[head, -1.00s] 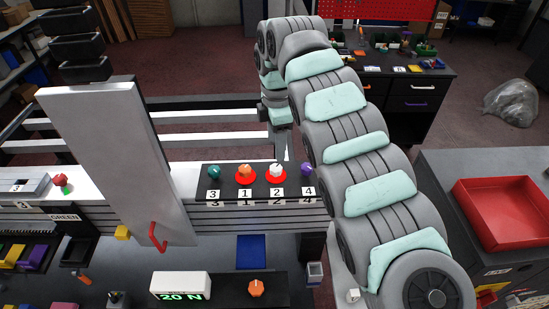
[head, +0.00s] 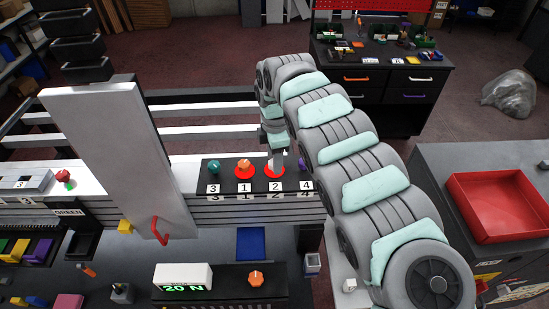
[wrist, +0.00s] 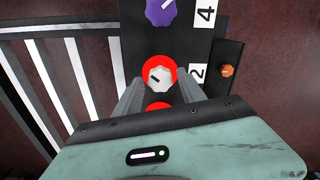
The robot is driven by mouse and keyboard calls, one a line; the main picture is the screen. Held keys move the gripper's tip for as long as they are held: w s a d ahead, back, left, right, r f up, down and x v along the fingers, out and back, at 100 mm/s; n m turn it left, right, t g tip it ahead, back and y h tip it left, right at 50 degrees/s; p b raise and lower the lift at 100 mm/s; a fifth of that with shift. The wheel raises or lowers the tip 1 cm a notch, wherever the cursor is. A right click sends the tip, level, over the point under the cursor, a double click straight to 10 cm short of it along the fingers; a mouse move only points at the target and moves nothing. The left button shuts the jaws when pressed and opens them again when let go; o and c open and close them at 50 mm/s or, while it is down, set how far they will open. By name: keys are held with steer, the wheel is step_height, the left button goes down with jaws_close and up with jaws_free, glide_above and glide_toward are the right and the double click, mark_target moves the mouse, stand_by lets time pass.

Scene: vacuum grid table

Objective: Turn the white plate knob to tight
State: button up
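The white plate knob (wrist: 160,78) sits on a red disc above label 2 on a dark plate (head: 228,186). It has a dark pointer line. In the head view my gripper hides most of the knob, and its red disc (head: 274,174) shows below. My gripper (wrist: 161,84) is over the knob, with its two fingers apart, one on each side of it. I cannot tell how far above the knob the fingertips are. I see no clear contact.
The purple knob (wrist: 160,11) by label 4 is close by. An orange knob (head: 244,164) on a red disc and a teal knob (head: 214,166) stand to the left. A "20 N" display (head: 183,277) and another orange knob (head: 255,278) are in front.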

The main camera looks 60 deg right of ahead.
jaws_close()
